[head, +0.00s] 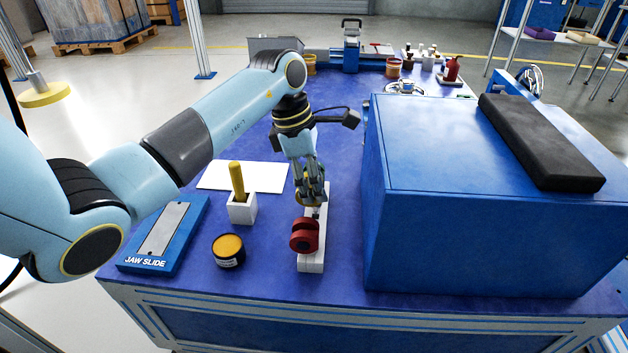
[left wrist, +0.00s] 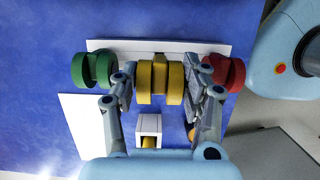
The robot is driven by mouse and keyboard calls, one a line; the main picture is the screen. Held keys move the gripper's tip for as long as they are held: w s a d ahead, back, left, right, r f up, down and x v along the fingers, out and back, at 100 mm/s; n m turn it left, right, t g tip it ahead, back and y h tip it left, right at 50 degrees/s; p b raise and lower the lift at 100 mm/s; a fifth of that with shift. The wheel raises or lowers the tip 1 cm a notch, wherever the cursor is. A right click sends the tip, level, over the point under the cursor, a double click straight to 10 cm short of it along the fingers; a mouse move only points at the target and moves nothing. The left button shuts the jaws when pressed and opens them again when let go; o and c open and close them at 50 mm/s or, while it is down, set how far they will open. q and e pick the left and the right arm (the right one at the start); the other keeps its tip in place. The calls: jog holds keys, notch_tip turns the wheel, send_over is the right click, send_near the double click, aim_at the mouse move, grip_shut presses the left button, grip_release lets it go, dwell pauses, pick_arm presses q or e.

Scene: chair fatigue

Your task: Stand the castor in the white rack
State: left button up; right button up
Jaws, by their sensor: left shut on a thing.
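The white rack (head: 311,264) lies lengthwise on the blue table, and it also shows in the left wrist view (left wrist: 205,48). A red castor (head: 304,235) is at its near end, and a green castor (left wrist: 93,70) is at its other end in the left wrist view. My left gripper (head: 312,195) is over the middle of the rack, pointing down. It is shut on a yellow castor (left wrist: 160,79), between the red and green ones. I cannot tell whether the yellow castor touches the rack. My right gripper is out of view.
A large blue box (head: 440,235) with a black pad (head: 540,140) stands close on the right. To the left are a white block (head: 241,209) with a yellow handle (head: 236,178), a yellow-topped tin (head: 229,248), a white sheet (head: 225,174) and a blue jaw slide board (head: 140,252).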

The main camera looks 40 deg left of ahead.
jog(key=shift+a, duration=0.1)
pick_arm(q)
jog(key=shift+a+b+x, duration=0.15)
jog(key=shift+b+x, duration=0.5)
jog(key=shift+x, duration=0.15)
jog(key=shift+a+b+x, duration=0.2)
jog(key=shift+b+x, duration=0.4)
jog(key=shift+x, duration=0.2)
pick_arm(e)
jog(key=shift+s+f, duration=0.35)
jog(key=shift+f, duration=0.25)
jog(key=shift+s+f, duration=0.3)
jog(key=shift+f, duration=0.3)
pick_arm(q)
jog(key=o, duration=1.1)
jog(key=shift+s+f, duration=0.1)
jog(key=shift+s, duration=0.1)
jog(key=shift+o, duration=0.2)
jog(key=v, duration=1.2)
